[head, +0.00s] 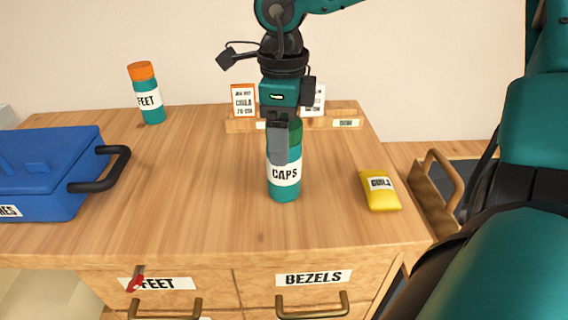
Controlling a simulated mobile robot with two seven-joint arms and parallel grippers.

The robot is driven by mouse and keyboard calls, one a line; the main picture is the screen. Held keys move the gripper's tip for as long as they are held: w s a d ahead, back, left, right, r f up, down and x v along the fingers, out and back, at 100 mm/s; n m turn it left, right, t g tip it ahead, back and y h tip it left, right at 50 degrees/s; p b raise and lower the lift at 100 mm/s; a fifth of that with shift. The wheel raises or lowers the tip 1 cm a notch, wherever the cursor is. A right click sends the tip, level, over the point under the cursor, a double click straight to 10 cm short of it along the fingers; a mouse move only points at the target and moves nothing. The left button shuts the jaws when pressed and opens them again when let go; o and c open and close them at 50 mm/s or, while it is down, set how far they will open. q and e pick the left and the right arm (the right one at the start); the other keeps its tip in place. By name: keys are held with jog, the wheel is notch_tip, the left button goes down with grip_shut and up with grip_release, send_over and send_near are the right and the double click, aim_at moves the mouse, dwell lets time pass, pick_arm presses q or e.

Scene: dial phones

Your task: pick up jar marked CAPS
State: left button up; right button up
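The jar marked CAPS (285,184) is a teal cylinder with a white label, standing upright on the wooden table top near its middle. My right gripper (279,150) is above and in front of the jar's upper part, pointing down. Its finger covers much of the jar's top, and a green piece of the jar shows beside it. I cannot tell whether the fingers touch the jar or how far apart they are. My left gripper is not in view.
A jar marked FEET (147,96) with an orange lid stands at back left. A blue case (48,165) is at left, a yellow GRILLS-like packet (380,192) at right. Cards (243,101) stand in a wooden rack (346,123) behind. Drawers (313,278) are below the front edge.

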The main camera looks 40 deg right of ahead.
grip_shut()
dwell(0.5)
